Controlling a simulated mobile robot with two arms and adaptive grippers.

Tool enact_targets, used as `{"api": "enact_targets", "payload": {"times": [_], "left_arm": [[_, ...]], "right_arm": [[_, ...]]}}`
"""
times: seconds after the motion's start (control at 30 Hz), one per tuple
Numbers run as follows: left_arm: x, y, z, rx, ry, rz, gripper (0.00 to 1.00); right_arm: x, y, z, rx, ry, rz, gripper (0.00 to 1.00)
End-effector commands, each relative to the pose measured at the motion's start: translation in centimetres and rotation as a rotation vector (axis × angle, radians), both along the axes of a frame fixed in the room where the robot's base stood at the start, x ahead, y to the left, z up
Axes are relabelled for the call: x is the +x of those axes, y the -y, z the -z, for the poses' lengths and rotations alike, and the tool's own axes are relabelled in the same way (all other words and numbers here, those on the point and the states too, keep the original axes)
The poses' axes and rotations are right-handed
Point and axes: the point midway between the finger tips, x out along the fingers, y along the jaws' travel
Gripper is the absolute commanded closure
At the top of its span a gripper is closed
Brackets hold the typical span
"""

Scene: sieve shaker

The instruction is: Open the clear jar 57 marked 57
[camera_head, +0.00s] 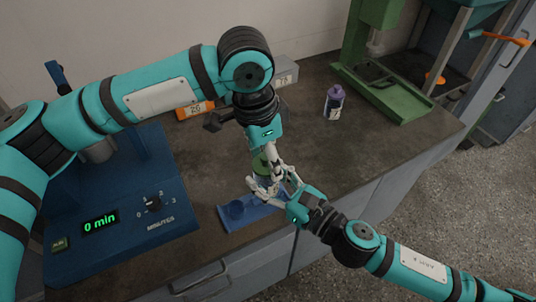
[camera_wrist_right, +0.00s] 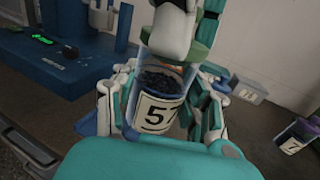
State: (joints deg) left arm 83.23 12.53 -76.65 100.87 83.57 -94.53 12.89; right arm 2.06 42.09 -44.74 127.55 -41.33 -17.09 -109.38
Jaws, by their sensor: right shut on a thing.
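The clear jar 57 (camera_wrist_right: 150,84) has a white label reading 57 and dark grains inside. It stands nearly upright in the right wrist view, between the fingers of my right gripper (camera_wrist_right: 163,100), which is shut on its body. The jar's green lid (camera_wrist_right: 202,52) shows at its top, partly hidden by a pale finger of my left gripper (camera_wrist_right: 172,38). In the head view, my left gripper (camera_head: 265,168) comes down from above at the lid, and my right gripper (camera_head: 273,188) reaches in from the lower right. Whether the left fingers are closed on the lid is hidden.
A blue tray (camera_head: 258,218) with a round blue holder lies below the grippers. The blue shaker base (camera_head: 120,240) reads 0 min at left. A purple-capped jar (camera_head: 334,103), orange-labelled box 26 (camera_head: 196,109), grey box 73 (camera_head: 286,75) and green press (camera_head: 402,105) stand behind.

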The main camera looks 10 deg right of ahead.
Motion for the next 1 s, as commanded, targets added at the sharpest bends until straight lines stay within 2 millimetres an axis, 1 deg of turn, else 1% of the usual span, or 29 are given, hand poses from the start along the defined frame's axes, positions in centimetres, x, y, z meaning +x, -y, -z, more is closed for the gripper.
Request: {"api": "enact_targets", "payload": {"times": [0.03,0.27,0.83,1.0], "left_arm": [[-0.08,0.04,-0.01,-0.001,-0.002,0.001,0.57],[-0.17,0.10,-0.02,-0.002,-0.003,0.004,0.87],[-0.19,0.11,-0.03,-0.002,-0.004,0.005,0.88],[-0.17,0.12,-0.30,-0.002,-0.003,0.004,0.88]], "right_arm": [[0.03,0.01,-0.06,0.001,0.001,0.001,1.00],[0.05,0.03,-0.05,0.000,0.001,0.001,1.00],[0.06,0.03,-0.08,0.001,0.002,0.001,1.00],[0.06,0.03,-0.08,0.001,0.002,0.001,1.00]]}}
